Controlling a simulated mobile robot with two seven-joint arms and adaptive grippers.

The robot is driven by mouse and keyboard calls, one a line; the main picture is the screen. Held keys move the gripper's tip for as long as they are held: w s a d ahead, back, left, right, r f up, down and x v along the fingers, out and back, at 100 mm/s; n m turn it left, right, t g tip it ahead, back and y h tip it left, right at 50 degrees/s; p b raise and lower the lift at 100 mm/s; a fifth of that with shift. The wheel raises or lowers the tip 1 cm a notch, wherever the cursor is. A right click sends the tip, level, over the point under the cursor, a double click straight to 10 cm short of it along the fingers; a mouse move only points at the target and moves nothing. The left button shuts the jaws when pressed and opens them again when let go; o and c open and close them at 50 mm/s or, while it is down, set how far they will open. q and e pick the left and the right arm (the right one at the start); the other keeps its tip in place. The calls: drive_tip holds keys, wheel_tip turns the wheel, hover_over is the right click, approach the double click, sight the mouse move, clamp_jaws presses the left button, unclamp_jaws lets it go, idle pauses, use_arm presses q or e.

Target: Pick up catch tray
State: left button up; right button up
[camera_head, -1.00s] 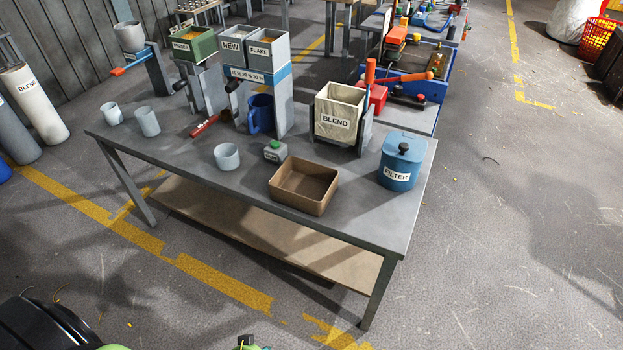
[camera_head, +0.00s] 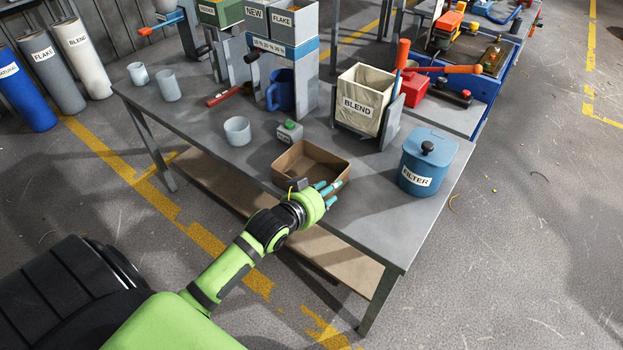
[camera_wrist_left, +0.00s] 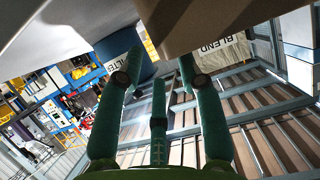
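The catch tray appears to be the brown open box (camera_head: 310,162) at the front edge of the grey table (camera_head: 365,225). It looks empty and rests on the tabletop. My left gripper (camera_head: 328,191), green with teal fingers, is at the tray's near wall and hides part of it. In the left wrist view the teal fingers (camera_wrist_left: 160,78) are spread apart with nothing held between them. A brown surface, apparently the tray (camera_wrist_left: 215,22), hangs close at the top of that view. I cannot tell whether a finger touches it. My right gripper is not in view.
A blue FILTER canister (camera_head: 429,160) stands right of the tray, and a BLEND bin (camera_head: 366,95) stands behind. A small grey box with a green button (camera_head: 289,131) and a grey cup (camera_head: 237,130) sit close by. The floor in front is clear.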

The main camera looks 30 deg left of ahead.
use_arm(q)
drive_tip(key=x, duration=0.5)
drive_tip(key=shift+w+a, duration=0.25)
drive_tip(key=shift+a, duration=0.1)
drive_tip(key=shift+w+d+f, duration=0.1)
drive_tip(key=shift+w+f, duration=0.15)
drive_tip(key=shift+w, duration=0.2)
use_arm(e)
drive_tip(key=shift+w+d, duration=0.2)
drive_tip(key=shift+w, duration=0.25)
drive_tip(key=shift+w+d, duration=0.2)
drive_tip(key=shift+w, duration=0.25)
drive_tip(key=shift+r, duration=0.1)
use_arm(q)
clamp_jaws()
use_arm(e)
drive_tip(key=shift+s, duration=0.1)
